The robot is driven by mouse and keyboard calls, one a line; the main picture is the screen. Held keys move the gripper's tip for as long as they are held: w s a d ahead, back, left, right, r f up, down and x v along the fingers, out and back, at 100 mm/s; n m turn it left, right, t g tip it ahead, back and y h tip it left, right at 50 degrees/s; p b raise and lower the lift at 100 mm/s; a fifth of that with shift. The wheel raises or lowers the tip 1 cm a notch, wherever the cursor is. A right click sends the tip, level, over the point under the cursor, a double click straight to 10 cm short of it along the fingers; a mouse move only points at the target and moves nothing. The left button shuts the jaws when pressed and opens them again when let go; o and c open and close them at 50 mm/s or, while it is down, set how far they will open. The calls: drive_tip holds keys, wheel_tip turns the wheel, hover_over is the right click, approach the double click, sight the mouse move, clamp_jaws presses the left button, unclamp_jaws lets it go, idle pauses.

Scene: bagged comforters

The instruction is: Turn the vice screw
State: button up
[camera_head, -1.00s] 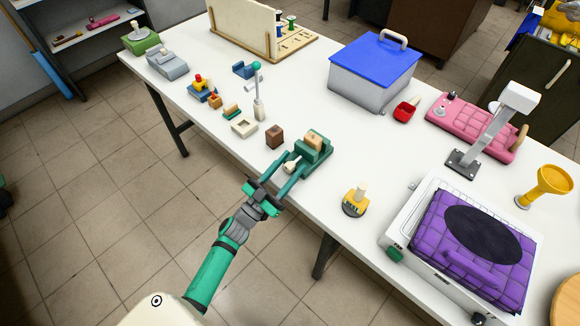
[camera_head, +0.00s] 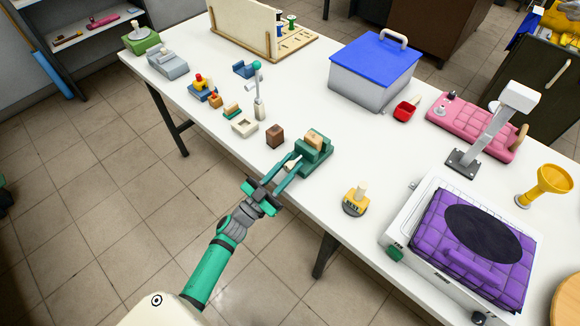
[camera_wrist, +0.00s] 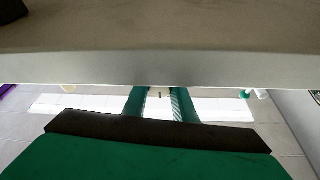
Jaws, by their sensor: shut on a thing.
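A green vice (camera_head: 313,155) stands at the near edge of the white table in the head view, with a tan wooden block (camera_head: 313,140) between its jaws. Its pale screw end (camera_head: 291,164) points toward my arm. My gripper (camera_head: 290,165) reaches in from the lower left, its two long green fingers shut around the screw end. In the wrist view, the fingers (camera_wrist: 160,102) point away with a small pale piece between them; the vice body cannot be made out there.
A brown block (camera_head: 275,136) stands left of the vice and a yellow piece with a peg (camera_head: 355,200) stands to its right. A blue-lidded box (camera_head: 372,72) is farther back. The table edge (camera_wrist: 160,68) spans the wrist view.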

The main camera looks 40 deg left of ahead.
drive_tip(key=m+h, duration=0.1)
drive_tip(key=m, duration=0.2)
drive_tip(key=m+g+h, duration=0.1)
drive_tip(key=m, duration=0.1)
drive_tip(key=shift+w+m, duration=0.1)
drive_tip(key=shift+m, duration=0.3)
drive_tip(key=shift+d, duration=0.1)
drive_tip(key=o, duration=1)
drive_tip(key=shift+w, duration=0.15)
drive_tip(key=shift+o, duration=0.2)
drive_tip(key=shift+d+h, duration=0.1)
drive_tip(key=shift+h, duration=0.3)
drive_tip(key=shift+s+a, duration=0.3)
drive_tip(key=shift+a, duration=0.05)
drive_tip(key=shift+d, duration=0.1)
drive_tip(key=shift+f, duration=0.15)
